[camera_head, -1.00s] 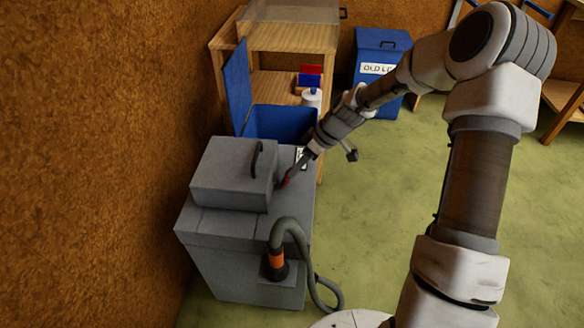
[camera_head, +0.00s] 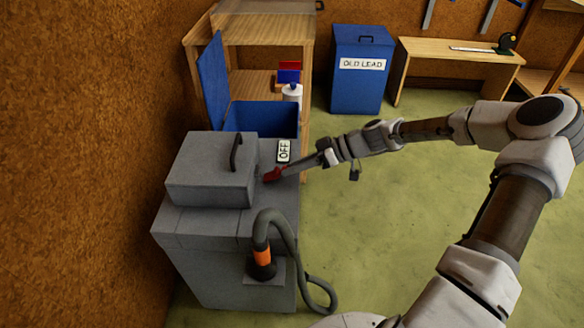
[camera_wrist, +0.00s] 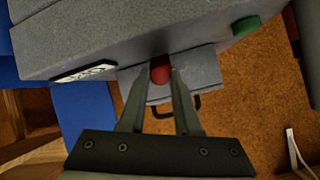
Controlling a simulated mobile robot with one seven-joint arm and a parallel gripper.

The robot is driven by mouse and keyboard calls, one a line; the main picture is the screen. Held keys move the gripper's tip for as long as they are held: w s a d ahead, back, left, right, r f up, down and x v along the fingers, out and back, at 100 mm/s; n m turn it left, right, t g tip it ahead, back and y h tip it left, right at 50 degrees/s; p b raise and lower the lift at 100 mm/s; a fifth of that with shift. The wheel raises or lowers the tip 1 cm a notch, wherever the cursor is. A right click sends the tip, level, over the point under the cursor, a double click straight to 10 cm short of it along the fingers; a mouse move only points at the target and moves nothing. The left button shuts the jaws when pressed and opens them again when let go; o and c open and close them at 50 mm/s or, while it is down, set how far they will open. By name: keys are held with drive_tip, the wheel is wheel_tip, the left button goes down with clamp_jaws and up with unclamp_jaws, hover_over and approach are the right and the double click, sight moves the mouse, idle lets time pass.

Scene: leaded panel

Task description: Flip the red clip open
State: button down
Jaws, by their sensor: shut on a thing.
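In the wrist view the red clip (camera_wrist: 160,72) shows as a small red end between my fingertips. My gripper (camera_head: 285,171) reaches in from the right, nearly level, with its tips at the clip. In the wrist view my gripper (camera_wrist: 158,82) has one finger on each side of the clip and is shut on it. The fingers hide part of the clip.
A hose with an orange band (camera_head: 262,256) stands at the cabinet's front. A blue open bin (camera_head: 262,117) is behind. The blue OLD LEAD bin (camera_head: 358,85) stands at the back. The wrist view shows a green knob (camera_wrist: 246,26).

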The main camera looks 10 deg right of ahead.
drive_tip(key=shift+f, duration=0.1)
idle(0.3)
drive_tip(key=c, duration=0.9)
unclamp_jaws()
drive_tip(key=p+v, duration=0.5)
drive_tip(key=v, duration=1.2)
drive_tip(key=shift+d, duration=0.25)
drive_tip(key=shift+s, duration=0.1)
